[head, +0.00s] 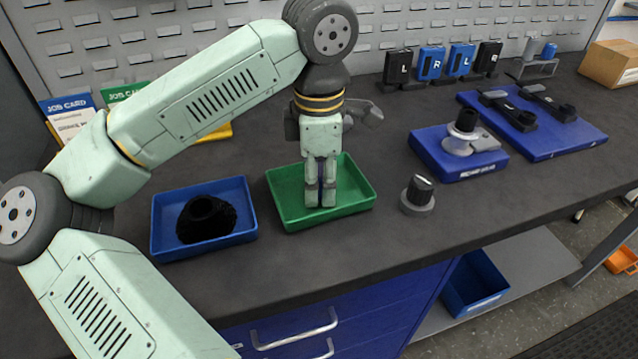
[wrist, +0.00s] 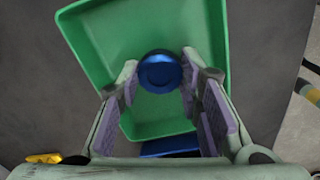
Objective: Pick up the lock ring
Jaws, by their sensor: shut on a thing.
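The lock ring (wrist: 160,72) appears as a small round blue piece with a darker middle between my fingertips in the wrist view. My gripper (head: 321,200) points straight down into the green tray (head: 358,183) in the head view. Its two fingers are shut on the blue ring, one on each side; in the wrist view the gripper (wrist: 161,74) frames it. In the head view the fingers mostly hide the ring. I cannot tell whether it still touches the tray floor. The rest of the green tray looks empty.
A blue tray (head: 163,236) with a black coil (head: 207,219) stands left of the green tray. A dark knob on a grey base (head: 418,196) stands to the right, then a blue fixture block (head: 470,172) and a blue board (head: 572,139). The bench's front edge is near.

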